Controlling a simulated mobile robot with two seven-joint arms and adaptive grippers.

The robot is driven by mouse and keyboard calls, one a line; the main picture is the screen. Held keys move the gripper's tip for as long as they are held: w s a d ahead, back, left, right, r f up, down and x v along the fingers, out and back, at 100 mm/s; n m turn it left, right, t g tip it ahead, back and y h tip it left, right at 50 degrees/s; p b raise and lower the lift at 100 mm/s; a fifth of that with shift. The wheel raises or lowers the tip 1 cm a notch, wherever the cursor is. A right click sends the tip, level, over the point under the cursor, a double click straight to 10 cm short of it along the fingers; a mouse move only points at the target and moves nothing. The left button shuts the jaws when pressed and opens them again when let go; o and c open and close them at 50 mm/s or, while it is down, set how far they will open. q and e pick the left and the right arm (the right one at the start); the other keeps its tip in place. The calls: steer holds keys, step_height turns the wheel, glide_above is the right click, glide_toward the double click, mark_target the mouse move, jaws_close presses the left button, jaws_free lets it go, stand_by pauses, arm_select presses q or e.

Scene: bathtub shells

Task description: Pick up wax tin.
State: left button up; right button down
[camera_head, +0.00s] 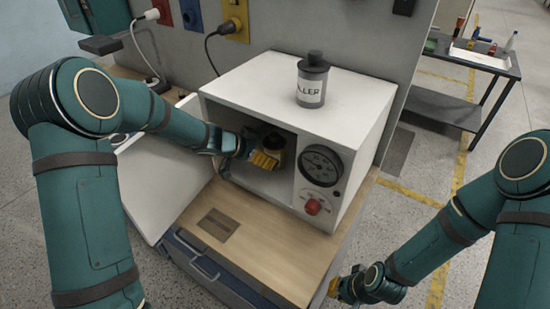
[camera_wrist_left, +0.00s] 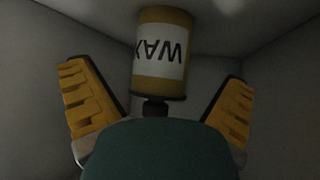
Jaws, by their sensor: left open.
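The wax tin is a yellow-brown can with a white label reading WAX. It shows upside down in the left wrist view (camera_wrist_left: 160,52), with a dark knob at its picture-lower end. In the head view its dark top (camera_head: 273,141) shows inside the open white cabinet. My left gripper (camera_head: 264,159) reaches into the cabinet. Its yellow fingers are open, one on each side of the tin in the wrist view, with gaps between. My right gripper (camera_head: 347,286) is low, outside the cabinet at the right; its fingers are too small to judge.
The white cabinet (camera_head: 244,88) stands on a wooden top (camera_head: 265,256), its door (camera_head: 155,195) swung open leftwards. A dark FILLER bottle (camera_head: 312,80) stands on its roof. A side table (camera_head: 470,58) stands far right.

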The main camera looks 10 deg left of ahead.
arm_select(q)
steer(key=b+x, duration=0.1)
steer(key=x, duration=0.4)
steer(key=shift+w+r, duration=0.2)
steer(key=shift+r, duration=0.15)
steer(key=c, duration=1.3)
